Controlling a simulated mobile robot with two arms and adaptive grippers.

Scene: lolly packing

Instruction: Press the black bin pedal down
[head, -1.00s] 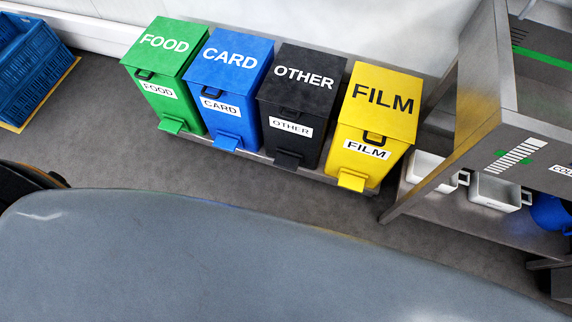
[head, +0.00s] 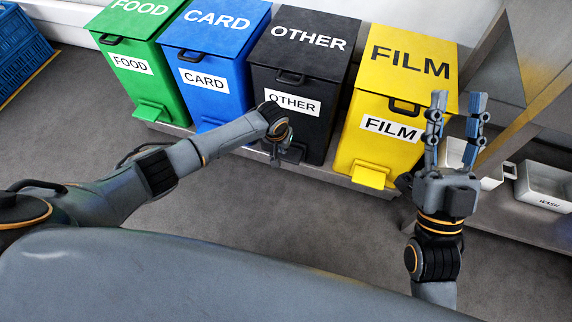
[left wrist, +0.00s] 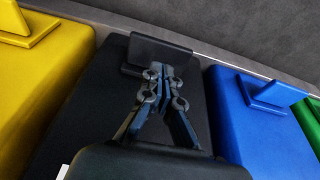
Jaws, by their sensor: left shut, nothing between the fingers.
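The black bin (head: 330,125), labelled OTHER, stands between the blue and yellow bins with its lid closed. Its black pedal (head: 294,152) juts out low on the front, partly hidden by my left gripper (head: 276,158). The pedal (left wrist: 160,50) also shows in the left wrist view, just beyond the fingertips. My left gripper (left wrist: 165,74) is shut and empty, its fingertips together and pointing at the pedal. I cannot tell whether they touch it. My right gripper (head: 458,98) is open and empty, fingers up, in front of the yellow bin.
The blue bin (head: 213,100) and green bin (head: 140,82) stand left of the black bin, the yellow bin (head: 378,142) right of it. White tubs (head: 545,185) sit on a low shelf at the right. A blue crate (head: 18,45) is far left. The floor in front is clear.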

